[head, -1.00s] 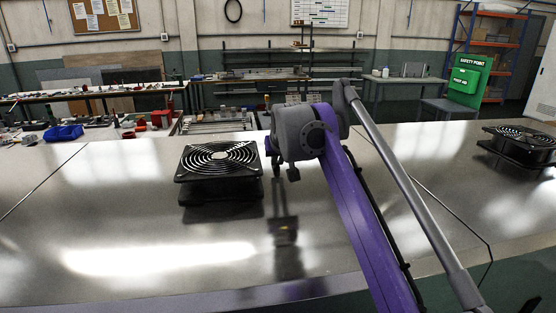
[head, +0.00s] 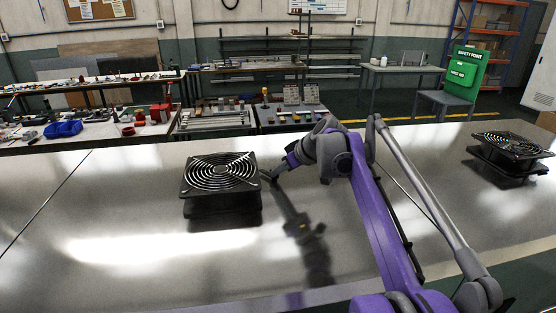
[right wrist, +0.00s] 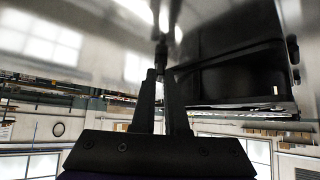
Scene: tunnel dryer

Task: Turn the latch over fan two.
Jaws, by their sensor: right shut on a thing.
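A black fan (head: 221,176) with a round grille stands on the metal top, left of the middle in the head view; its dark housing (right wrist: 235,75) fills the right of the right wrist view. My right gripper (head: 268,174) is low beside the fan's right edge. In the right wrist view its fingers (right wrist: 164,74) are shut on a small dark latch (right wrist: 162,52) next to the housing. The fingers hide part of the latch, and its turn angle cannot be told. No fan number is readable. My left gripper is not in view.
A second black fan (head: 508,150) stands at the far right of the metal top (head: 130,215). The top is clear between the fans apart from my right arm. Benches with tools and a blue bin (head: 63,129) stand behind.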

